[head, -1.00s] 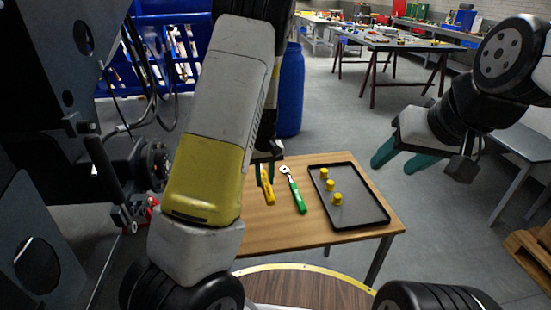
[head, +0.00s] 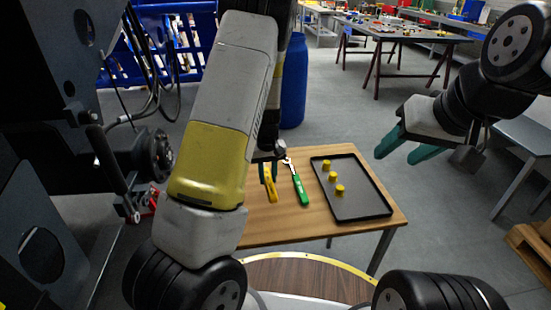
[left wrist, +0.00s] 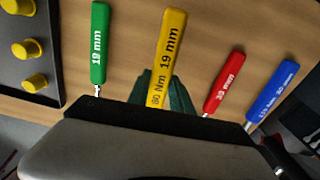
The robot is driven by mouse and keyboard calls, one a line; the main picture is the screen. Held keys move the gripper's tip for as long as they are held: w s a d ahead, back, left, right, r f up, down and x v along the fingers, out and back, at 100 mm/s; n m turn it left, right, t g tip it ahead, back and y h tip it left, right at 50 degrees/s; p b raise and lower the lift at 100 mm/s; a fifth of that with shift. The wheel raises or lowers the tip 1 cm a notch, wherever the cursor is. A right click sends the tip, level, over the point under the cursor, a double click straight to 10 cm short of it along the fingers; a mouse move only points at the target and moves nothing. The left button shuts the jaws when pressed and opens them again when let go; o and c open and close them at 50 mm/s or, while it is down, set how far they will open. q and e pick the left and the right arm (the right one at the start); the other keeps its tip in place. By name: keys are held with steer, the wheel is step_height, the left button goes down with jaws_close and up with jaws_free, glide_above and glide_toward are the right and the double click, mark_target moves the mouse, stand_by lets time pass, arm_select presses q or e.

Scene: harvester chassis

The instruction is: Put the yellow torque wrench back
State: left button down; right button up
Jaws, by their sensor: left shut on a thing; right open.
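The yellow torque wrench (head: 271,187) is at the table, left of the green wrench (head: 300,187). In the left wrist view the yellow handle (left wrist: 170,45) reads 19 mm and 80 Nm. My left gripper (head: 267,170) is shut on it; its teal fingertips (left wrist: 165,95) lie on both sides of the handle. The wrench's far end is hidden by the gripper body. I cannot tell whether the wrench touches the tabletop. My right gripper (head: 412,150) is open and empty, out to the right of the table.
The wooden table (head: 318,232) carries a dark tray (head: 360,205) with three yellow caps. The green handle (left wrist: 99,45), a red handle (left wrist: 223,83) and a blue handle (left wrist: 272,95) flank the yellow one. A black chassis stands left; a blue barrel (head: 293,90) stands behind.

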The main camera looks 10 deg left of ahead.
arm_select(q)
steer(key=shift+f, duration=2.1)
steer(key=c, duration=1.1)
jaws_free()
steer(key=shift+o, duration=0.2)
steer(key=shift+s, duration=0.1)
steer(key=shift+s+r, duration=0.1)
steer(key=shift+r, duration=4)
steer(key=s+d+r+m+t+h, duration=0.1)
steer(key=s+r+m+t+h, duration=0.1)
steer(key=s+r, duration=0.8)
steer(key=s+r+m+t+h, duration=0.15)
steer(key=s+r, duration=0.45)
steer(key=r, duration=0.7)
steer(key=s+r+m+t+y, duration=0.1)
steer(key=s+r+t, duration=0.1)
steer(key=s, duration=0.6)
steer(key=shift+s+a+r+m, duration=0.2)
steer(key=shift+r+m, duration=0.15)
steer(key=shift+r, duration=0.35)
